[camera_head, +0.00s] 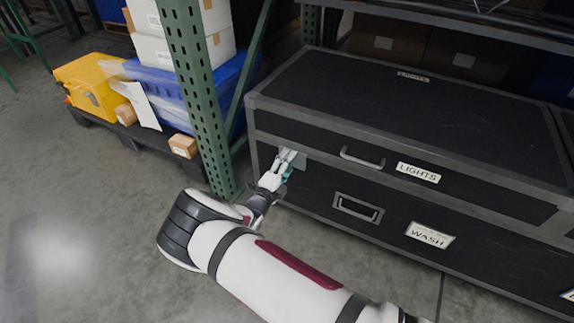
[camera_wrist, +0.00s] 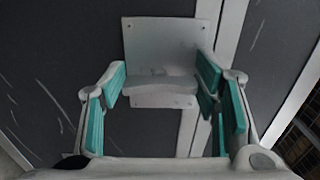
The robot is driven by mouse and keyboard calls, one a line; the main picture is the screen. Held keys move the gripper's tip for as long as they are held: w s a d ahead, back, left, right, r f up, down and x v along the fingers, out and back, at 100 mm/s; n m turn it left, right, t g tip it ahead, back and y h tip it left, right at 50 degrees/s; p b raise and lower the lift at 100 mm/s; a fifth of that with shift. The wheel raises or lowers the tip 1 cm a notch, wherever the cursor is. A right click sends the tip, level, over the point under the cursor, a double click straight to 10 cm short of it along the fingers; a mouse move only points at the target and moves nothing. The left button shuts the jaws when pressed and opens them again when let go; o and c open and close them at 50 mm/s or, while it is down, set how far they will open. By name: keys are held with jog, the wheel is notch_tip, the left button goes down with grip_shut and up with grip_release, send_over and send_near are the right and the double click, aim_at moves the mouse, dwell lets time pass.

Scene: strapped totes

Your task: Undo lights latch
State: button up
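The black case has an upper section labelled LIGHTS (camera_head: 418,173) and a lower section labelled WASH (camera_head: 430,235). A grey metal latch (camera_wrist: 160,50) fills the middle of the wrist view, with a plate, a protruding lip and a smaller plate below. In the head view my gripper (camera_head: 284,164) is at the left end of the case front, near the seam between sections, and hides most of the latch there. In the wrist view my gripper (camera_wrist: 162,84) is open, its teal-padded fingers on either side of the latch lip. Whether the pads touch it I cannot tell.
A green rack upright (camera_head: 196,90) stands just left of the case. Beyond it, a pallet holds a yellow case (camera_head: 92,82), a blue tote and boxes. An upper handle (camera_head: 362,158) and a lower handle (camera_head: 358,208) are on the case front. The floor in front is clear.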

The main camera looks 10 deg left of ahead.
jog(key=shift+o, duration=0.4)
jog(key=v, duration=1.2)
jog(key=shift+r, duration=0.1)
